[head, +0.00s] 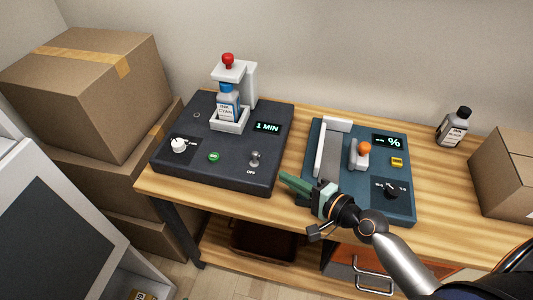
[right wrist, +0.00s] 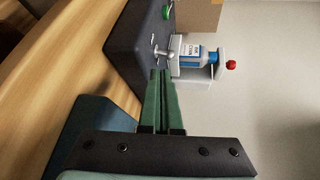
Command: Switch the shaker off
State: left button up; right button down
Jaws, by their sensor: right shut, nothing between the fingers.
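The shaker (head: 195,170) is a dark box at the left of the table, with a display reading "1 MIN". A blue-capped cyan ink bottle (head: 228,103) sits in its white holder (head: 232,122) under a red knob (head: 228,59). The shaker's toggle switch (head: 255,158) is at its front right, above the word OFF; it also shows in the right wrist view (right wrist: 163,53). My right gripper (head: 284,178) is shut and empty, its green fingers just right of and in front of the switch. In the right wrist view the fingertips (right wrist: 160,72) are close to the switch; contact is unclear. My left gripper is not in view.
A blue press machine (head: 358,190) with an orange-knobbed lever (head: 361,152) stands right of the shaker, beneath my right gripper. A black ink bottle (head: 454,127) and a cardboard box (head: 503,175) are at the right. Boxes (head: 85,90) are stacked at left.

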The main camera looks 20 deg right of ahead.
aim_at(266, 160)
jog(key=shift+w+d+r+m+t+h, duration=0.2)
jog(key=shift+w+d+m+t, duration=0.1)
jog(key=shift+d+m, duration=0.2)
jog(key=shift+w+d+r+m+t+h, duration=0.1)
jog(key=shift+w+d+r+m+t, duration=0.15)
jog(key=shift+d+m, duration=0.2)
jog(key=shift+w+a+f, duration=0.1)
jog(key=shift+w+a, duration=0.05)
jog(key=x, duration=0.9)
jog(key=shift+w+a+f+p, duration=0.15)
jog(key=shift+w+a+p, duration=0.05)
jog(key=shift+w+p, duration=0.1)
